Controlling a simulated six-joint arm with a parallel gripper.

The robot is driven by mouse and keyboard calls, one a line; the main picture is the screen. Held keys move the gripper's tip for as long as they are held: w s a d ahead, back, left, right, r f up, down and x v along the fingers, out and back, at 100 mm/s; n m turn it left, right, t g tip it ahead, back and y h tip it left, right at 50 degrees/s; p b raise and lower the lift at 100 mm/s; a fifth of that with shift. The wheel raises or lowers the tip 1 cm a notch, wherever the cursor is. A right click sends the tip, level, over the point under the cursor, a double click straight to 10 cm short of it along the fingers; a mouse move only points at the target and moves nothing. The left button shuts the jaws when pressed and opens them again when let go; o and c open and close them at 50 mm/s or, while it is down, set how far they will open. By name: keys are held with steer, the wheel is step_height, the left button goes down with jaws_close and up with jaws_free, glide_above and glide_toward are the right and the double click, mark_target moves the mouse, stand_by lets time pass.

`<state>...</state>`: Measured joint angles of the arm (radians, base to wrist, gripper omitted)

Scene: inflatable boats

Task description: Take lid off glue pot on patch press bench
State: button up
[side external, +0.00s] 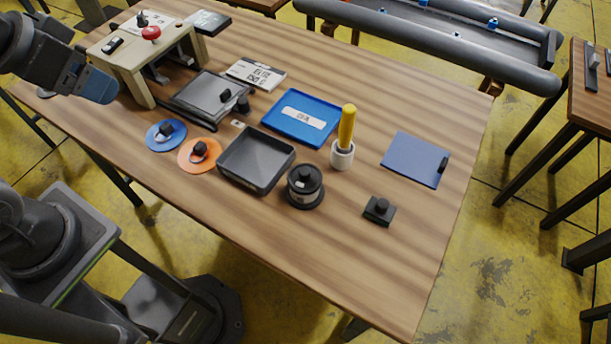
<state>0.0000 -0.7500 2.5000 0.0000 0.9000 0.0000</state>
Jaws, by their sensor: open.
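The glue pot (305,197) appears to be the small round dark pot near the front middle of the wooden bench (385,262). Its dark lid (305,178), with a knob on top, sits on it. A pale label shows on the pot's side. My gripper (100,88) is at the upper left, above the bench's left end and beside the press, well apart from the pot. It is open, with blue fingertips and nothing visible between them.
A dark tray (230,178) stands just left of the pot. A white holder with a yellow-handled tool (346,130) is behind right. A black knobbed block (379,210) lies right. The cream press (135,65) stands far left. Bare bench lies in front.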

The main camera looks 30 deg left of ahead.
steer(key=o, duration=0.5)
